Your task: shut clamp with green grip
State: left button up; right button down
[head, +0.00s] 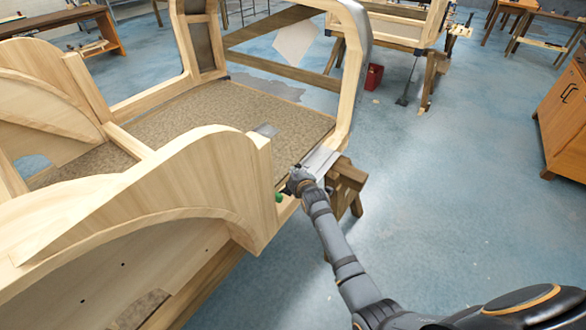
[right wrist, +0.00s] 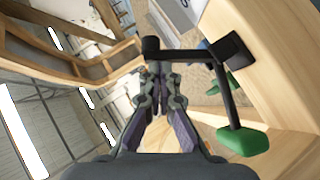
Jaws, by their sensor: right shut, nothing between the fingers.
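The clamp (right wrist: 190,56) shows in the right wrist view as a black bar with dark end blocks, at the edge of the pale wooden frame. Its green grip (right wrist: 242,141) hangs on a black rod at the right; a second green piece (right wrist: 221,84) shows behind it. In the head view a green grip (head: 278,197) shows small beside the wooden sill, left of my right gripper (head: 297,176). In the right wrist view my right gripper (right wrist: 158,72) is shut and empty, its tips just below the bar in the picture; I cannot tell whether they touch. My left gripper is out of view.
The wooden bodyframe (head: 230,165) fills the left, with a curved wheel arch in front and a door post behind. A wooden trestle (head: 347,180) stands under its sill. A red bin (head: 374,77) and a cabinet (head: 565,120) stand farther off. The blue floor at right is clear.

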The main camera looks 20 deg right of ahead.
jog(key=shift+w+d+m+g+y+p, duration=0.6)
jog(key=shift+d+m+g+p, duration=0.15)
jog(key=shift+g+p, duration=0.2)
jog(key=shift+w+d+f+m+g+y+b, duration=0.3)
jog(key=shift+d+f+m+g+y, duration=0.1)
jog(key=shift+d+f+g, duration=0.1)
jog(key=f+m+g+y+b, duration=0.1)
jog(key=b, duration=0.1)
jog(key=w+d+f+g+y+b, duration=0.1)
jog(key=b, duration=0.2)
jog(key=shift+w+d+f+m, duration=0.1)
jog(key=shift+w+d+m, duration=0.05)
jog(key=shift+d+m, duration=0.2)
jog(key=shift+w+d+f+m+g+y+b, duration=0.1)
jog(key=shift+w+f+m+g+y+b, duration=0.15)
jog(key=shift+g+y+b, duration=0.3)
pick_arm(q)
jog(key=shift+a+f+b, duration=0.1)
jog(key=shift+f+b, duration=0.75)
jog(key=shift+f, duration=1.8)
pick_arm(e)
jog(key=shift+s+d+f, duration=0.1)
jog(key=shift+f, duration=0.05)
